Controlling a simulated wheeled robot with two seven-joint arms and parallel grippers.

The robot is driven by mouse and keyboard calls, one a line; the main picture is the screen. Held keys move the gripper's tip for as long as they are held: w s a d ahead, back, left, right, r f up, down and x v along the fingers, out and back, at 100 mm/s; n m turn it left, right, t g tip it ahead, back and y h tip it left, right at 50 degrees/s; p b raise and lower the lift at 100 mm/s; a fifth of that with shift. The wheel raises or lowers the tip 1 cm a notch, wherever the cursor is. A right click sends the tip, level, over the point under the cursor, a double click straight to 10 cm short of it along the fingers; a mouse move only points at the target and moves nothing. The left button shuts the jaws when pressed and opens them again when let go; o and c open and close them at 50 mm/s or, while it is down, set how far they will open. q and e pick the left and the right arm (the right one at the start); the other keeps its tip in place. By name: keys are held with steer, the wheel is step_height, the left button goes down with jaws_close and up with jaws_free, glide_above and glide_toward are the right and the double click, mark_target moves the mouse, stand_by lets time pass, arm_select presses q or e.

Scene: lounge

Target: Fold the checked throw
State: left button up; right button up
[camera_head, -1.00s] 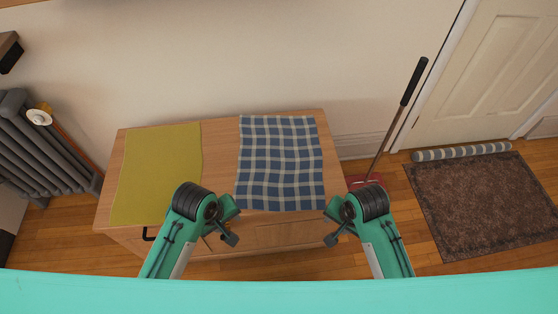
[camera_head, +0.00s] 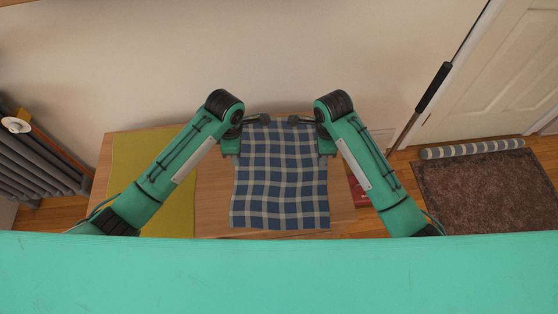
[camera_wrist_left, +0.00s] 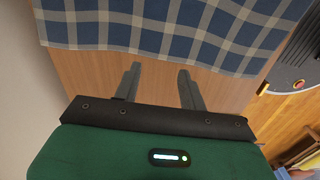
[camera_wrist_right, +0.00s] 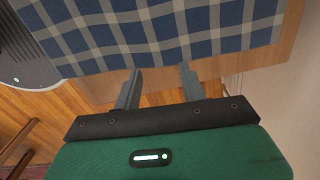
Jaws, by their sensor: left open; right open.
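The blue and white checked throw (camera_head: 281,180) lies spread flat on the wooden cabinet top (camera_head: 213,200). In the left wrist view the fingers (camera_wrist_left: 158,70) are apart and empty, with the throw's edge (camera_wrist_left: 165,42) just beyond the tips. In the right wrist view the fingers (camera_wrist_right: 160,68) are also apart and empty, close to the throw's edge (camera_wrist_right: 150,50). My forearms partly hide the far corners in the head view.
A plain olive-yellow cloth (camera_head: 150,165) lies on the cabinet's left part, under my left arm. The wall (camera_head: 280,60) is close behind the cabinet. A radiator (camera_head: 40,155) stands at left. A long black-handled tool (camera_head: 433,87) leans at right, near a brown rug (camera_head: 480,190).

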mark_target(240, 166)
arm_select(q)
steer(key=shift+f, duration=3.1)
arm_select(e)
steer(key=shift+f, duration=3.1)
arm_select(q)
steer(key=shift+f, duration=0.15)
arm_select(e)
steer(key=shift+f, duration=0.15)
arm_select(q)
jaws_close()
arm_select(e)
jaws_close()
arm_select(q)
steer(key=shift+r, duration=0.25)
arm_select(e)
steer(key=shift+r, duration=0.25)
